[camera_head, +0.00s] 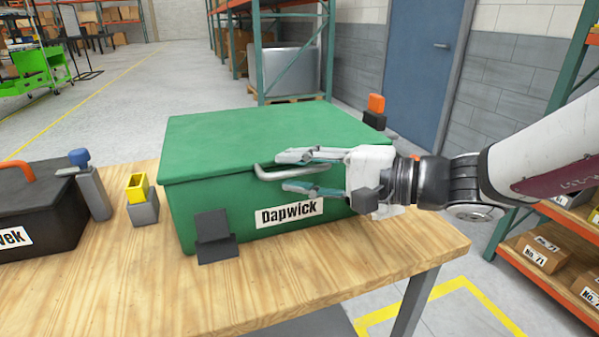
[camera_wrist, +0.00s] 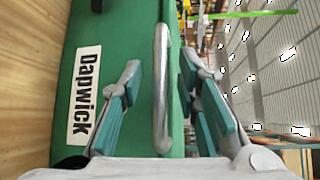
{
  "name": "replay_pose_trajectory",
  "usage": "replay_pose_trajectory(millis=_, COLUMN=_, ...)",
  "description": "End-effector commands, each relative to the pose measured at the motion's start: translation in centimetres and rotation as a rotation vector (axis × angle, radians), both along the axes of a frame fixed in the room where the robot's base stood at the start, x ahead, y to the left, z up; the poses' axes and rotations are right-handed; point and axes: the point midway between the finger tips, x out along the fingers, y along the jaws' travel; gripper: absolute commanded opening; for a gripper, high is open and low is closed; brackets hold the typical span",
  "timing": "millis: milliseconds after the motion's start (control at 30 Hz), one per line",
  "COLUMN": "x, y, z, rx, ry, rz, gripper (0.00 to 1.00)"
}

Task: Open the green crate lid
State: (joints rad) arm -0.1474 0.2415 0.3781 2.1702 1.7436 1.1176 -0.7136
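The green crate (camera_head: 215,205) stands on the wooden table with its lid (camera_head: 240,130) shut. A "Dapwick" label is on its front, and it also shows in the wrist view (camera_wrist: 86,95). A grey bar handle (camera_head: 265,174) sticks out from the front edge of the lid. My gripper (camera_head: 287,172) comes in from the right, with one finger above the handle and one below. In the wrist view the handle (camera_wrist: 161,90) runs between the two open fingers, with gaps visible on both sides.
A dark bracket (camera_head: 215,237) stands before the crate. A grey block with a yellow top (camera_head: 141,200), a grey post with a blue top (camera_head: 92,190) and a black case (camera_head: 35,215) are at left. An orange-topped post (camera_head: 375,110) is behind right. The table front (camera_head: 330,275) is clear.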

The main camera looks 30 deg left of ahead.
Motion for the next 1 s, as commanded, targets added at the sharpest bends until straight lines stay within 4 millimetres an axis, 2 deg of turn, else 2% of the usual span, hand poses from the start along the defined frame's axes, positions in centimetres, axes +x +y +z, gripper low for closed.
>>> replay_pose_trajectory(millis=233, x=0.0, y=0.1, z=0.0, rx=0.000, ry=0.000, rz=0.000, gripper=0.30)
replay_pose_trajectory(millis=267, x=0.0, y=0.1, z=0.0, rx=0.000, ry=0.000, rz=0.000, gripper=0.25)
replay_pose_trajectory(millis=367, x=0.0, y=0.1, z=0.0, rx=0.000, ry=0.000, rz=0.000, gripper=0.03)
replay_pose_trajectory(millis=400, x=0.0, y=0.1, z=0.0, rx=0.000, ry=0.000, rz=0.000, gripper=0.00)
replay_pose_trajectory(millis=767, x=0.0, y=0.1, z=0.3, rx=-0.005, ry=0.002, rz=0.001, gripper=0.00)
replay_pose_trajectory(millis=1000, x=-0.1, y=0.1, z=2.0, rx=-0.035, ry=0.026, rz=0.001, gripper=0.00)
